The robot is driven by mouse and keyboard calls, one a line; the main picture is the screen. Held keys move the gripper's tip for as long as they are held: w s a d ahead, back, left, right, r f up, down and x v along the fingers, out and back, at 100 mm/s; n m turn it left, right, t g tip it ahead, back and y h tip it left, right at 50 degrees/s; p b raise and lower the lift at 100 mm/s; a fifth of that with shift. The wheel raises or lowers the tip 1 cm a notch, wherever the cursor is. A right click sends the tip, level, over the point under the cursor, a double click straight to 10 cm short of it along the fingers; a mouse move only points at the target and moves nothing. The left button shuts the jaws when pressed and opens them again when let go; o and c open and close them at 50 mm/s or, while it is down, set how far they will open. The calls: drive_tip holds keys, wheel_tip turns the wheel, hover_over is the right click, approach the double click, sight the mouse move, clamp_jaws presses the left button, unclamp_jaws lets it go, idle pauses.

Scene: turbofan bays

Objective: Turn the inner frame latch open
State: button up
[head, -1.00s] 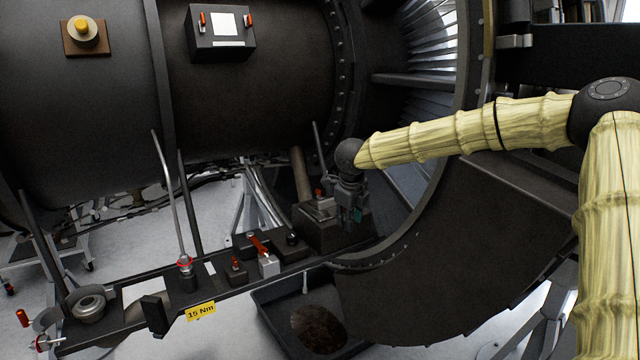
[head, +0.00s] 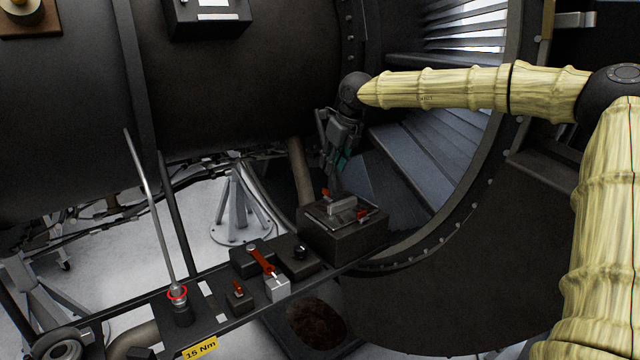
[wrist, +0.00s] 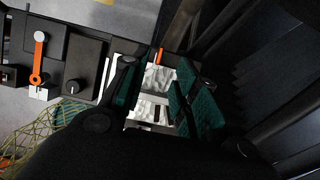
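A dark box (head: 344,240) stands at the right end of the rail. Its top carries a metal plate with a raised grey block (head: 342,204) and two small red latches, one at the back left (head: 327,194) and one at the front right (head: 362,215). I cannot tell which is the inner frame latch. My gripper (head: 334,172) points down just above the back of the box. In the wrist view its teal-padded fingers (wrist: 160,92) are apart with nothing held; the pale plate (wrist: 150,108) and one orange-red latch (wrist: 158,57) show between and beyond them.
Left of the box on the rail are a black knob (head: 300,251), a red lever (head: 262,260) and a small red switch (head: 238,288). A tall metal rod (head: 152,215) stands farther left.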

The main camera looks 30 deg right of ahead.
sight(327, 190)
drive_tip(key=p+x, duration=0.1)
drive_tip(key=x, duration=0.2)
drive_tip(key=p+x, duration=0.2)
drive_tip(key=shift+d+f, duration=0.25)
drive_tip(key=shift+f, duration=0.2)
drive_tip(key=shift+f+p, duration=0.35)
drive_tip(key=shift+f, duration=0.35)
drive_tip(key=shift+p+x, duration=0.35)
drive_tip(key=shift+x, duration=0.95)
drive_tip(key=shift+r, duration=0.1)
drive_tip(key=shift+w, duration=0.1)
clamp_jaws()
